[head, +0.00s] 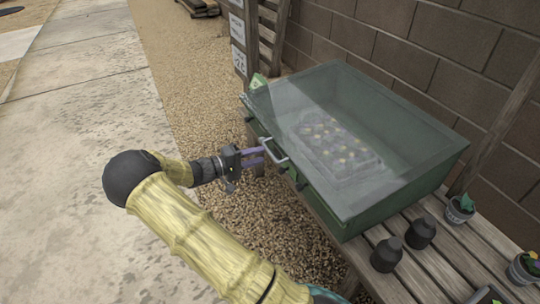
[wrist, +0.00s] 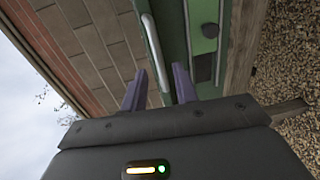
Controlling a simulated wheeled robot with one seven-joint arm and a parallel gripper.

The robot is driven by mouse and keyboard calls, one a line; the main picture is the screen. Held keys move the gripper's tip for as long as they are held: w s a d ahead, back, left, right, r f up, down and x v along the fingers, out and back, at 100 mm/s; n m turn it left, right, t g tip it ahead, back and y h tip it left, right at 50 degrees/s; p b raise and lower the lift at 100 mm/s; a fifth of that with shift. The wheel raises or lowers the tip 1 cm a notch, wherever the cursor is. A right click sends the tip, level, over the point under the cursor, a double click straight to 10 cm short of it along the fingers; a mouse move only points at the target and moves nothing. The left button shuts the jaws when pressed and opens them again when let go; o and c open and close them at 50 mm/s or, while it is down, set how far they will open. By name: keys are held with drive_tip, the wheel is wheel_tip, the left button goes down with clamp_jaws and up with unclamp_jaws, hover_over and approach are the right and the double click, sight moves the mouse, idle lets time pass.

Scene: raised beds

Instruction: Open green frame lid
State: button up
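The green frame (head: 400,205) is a low green box with a clear lid (head: 300,95) that looks closed, lying over its top. A pale metal bar handle (head: 273,153) sits at the lid's front edge. My gripper (head: 262,155) is in front of the handle, its two purple fingers spread apart and pointing at it. In the wrist view the fingers (wrist: 160,88) are open, and the near end of the handle (wrist: 156,52) appears in the gap between them. I cannot tell whether either finger touches it. Nothing is held.
A tray of seedlings (head: 340,150) shows through the lid. The frame stands on a slatted wooden bench (head: 425,270) with dark pots (head: 387,254) and small potted plants (head: 460,208). A block wall (head: 410,45) rises behind. Gravel (head: 185,80) and paving (head: 80,100) are open to the left.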

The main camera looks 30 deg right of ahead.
sight(270, 151)
drive_tip(key=d, duration=0.2)
drive_tip(key=d+b, duration=0.1)
drive_tip(key=d, duration=0.2)
drive_tip(key=shift+s+d+f, duration=0.1)
drive_tip(key=shift+f, duration=0.1)
clamp_jaws()
